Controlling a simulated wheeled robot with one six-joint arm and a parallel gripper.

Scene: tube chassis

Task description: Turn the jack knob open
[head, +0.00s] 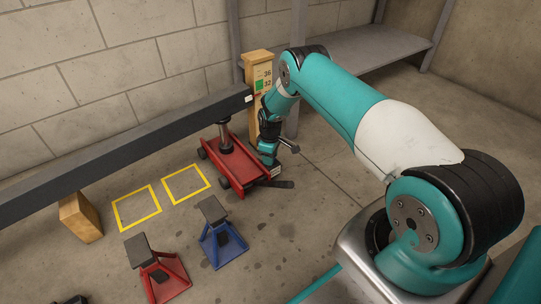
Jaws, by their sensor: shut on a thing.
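The red floor jack (233,168) stands on the concrete floor with its dark round post (225,130) up under the grey tube (130,145). My gripper (274,171) is low at the jack's right end and points down. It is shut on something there. The jack knob is hidden behind or inside my gripper, so I take it as the held thing but cannot see its turn. A dark flat bar (283,184) sticks out to the right at the jack's end, just beside my gripper.
A wooden post (260,72) with numbers and green and red marks stands behind the tube's right end. A red stand (160,278), a blue stand (222,243), yellow floor squares (137,208) and a wooden block (80,218) are left.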

